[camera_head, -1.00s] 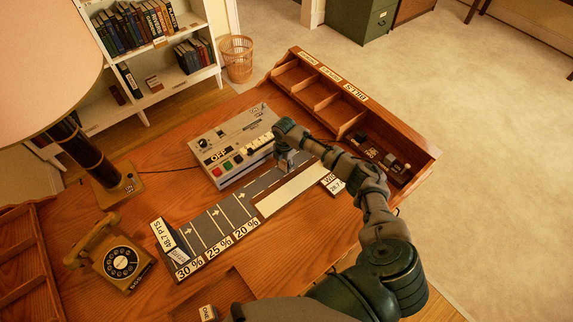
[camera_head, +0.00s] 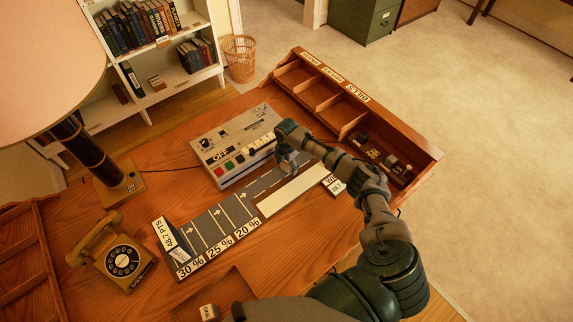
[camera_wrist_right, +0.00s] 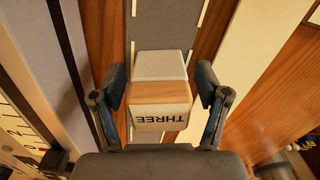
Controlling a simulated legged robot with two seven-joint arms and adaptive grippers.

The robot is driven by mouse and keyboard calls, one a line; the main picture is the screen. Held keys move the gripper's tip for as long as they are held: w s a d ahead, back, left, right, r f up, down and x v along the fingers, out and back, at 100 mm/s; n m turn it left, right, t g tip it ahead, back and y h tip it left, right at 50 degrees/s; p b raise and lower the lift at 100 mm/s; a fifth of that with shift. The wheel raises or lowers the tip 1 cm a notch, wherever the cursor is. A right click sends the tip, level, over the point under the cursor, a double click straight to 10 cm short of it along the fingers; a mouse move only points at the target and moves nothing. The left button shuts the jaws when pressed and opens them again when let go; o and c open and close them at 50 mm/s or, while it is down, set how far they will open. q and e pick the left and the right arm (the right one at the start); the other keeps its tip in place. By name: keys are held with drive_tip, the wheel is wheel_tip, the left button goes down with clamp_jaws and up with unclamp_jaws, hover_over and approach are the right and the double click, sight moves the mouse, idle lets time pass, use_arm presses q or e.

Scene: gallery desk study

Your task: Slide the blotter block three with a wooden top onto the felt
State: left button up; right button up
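The block three (camera_wrist_right: 160,105), with a wooden top and pale sides, stands on the grey strip in the right wrist view, its THREE label upside down. My right gripper (camera_wrist_right: 161,82) has one finger on each side of it, with narrow gaps showing, so it looks open around the block. In the head view my right gripper (camera_head: 288,163) is low over the far end of the grey felt lane (camera_head: 232,207), which has white lines and arrows. The block is mostly hidden by the gripper there. My left gripper is out of view.
A switch box (camera_head: 235,145) lies along the lane's far side and a cream strip (camera_head: 291,190) along its near side. A telephone (camera_head: 118,258), a lamp (camera_head: 85,155) and a pigeonhole rack (camera_head: 345,110) stand around.

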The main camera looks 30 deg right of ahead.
drive_tip(key=shift+r, duration=0.1)
wheel_tip(320, 180, up, 12)
drive_tip(key=shift+f, duration=0.15)
idle(0.3)
drive_tip(key=shift+d, duration=0.1)
